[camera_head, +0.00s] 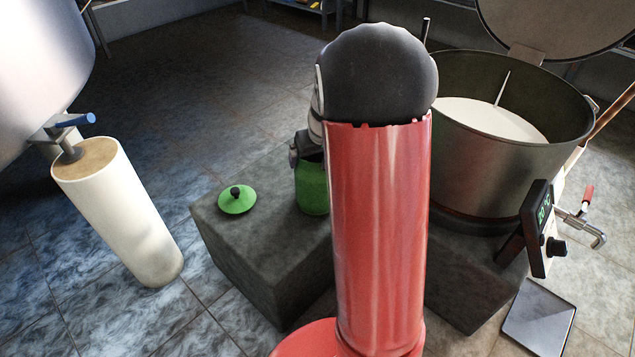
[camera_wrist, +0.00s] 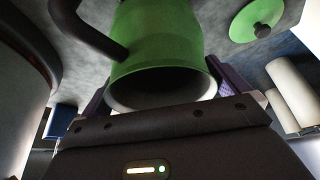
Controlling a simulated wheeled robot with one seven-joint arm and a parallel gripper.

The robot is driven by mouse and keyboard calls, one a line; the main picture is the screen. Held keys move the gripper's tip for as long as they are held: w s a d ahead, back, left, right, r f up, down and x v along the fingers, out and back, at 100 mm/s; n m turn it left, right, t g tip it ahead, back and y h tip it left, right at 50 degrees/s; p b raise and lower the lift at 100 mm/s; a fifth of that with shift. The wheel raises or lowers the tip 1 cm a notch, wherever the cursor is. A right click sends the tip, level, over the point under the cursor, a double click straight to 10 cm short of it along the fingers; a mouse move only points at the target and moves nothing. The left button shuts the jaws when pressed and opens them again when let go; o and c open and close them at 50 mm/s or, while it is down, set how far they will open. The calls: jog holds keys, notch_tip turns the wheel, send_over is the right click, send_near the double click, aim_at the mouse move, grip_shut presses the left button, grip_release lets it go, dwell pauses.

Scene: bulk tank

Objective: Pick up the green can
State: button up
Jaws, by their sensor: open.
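The green can (camera_head: 313,188) stands on a dark stone block, partly hidden behind my red arm in the head view. In the wrist view the green can (camera_wrist: 160,40) shows large, with its open mouth toward the camera and a dark handle at the left. My gripper (camera_wrist: 165,88) is open, its two purple-grey fingers apart on either side of the can's mouth. Whether they touch the can, I cannot tell. In the head view my gripper is mostly hidden behind the arm. A green lid (camera_head: 238,199) with a black knob lies on the block, left of the can.
The stone block (camera_head: 262,250) carries can and lid. A large steel vat (camera_head: 490,175) with white contents and a raised lid stands at the right, with a control box (camera_head: 540,230) and a tap. A white cylinder (camera_head: 125,220) stands at the left. The floor behind is clear.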

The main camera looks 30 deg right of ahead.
jog(key=shift+c, duration=0.4)
jog(key=c, duration=1.2)
jog(key=shift+c, duration=0.2)
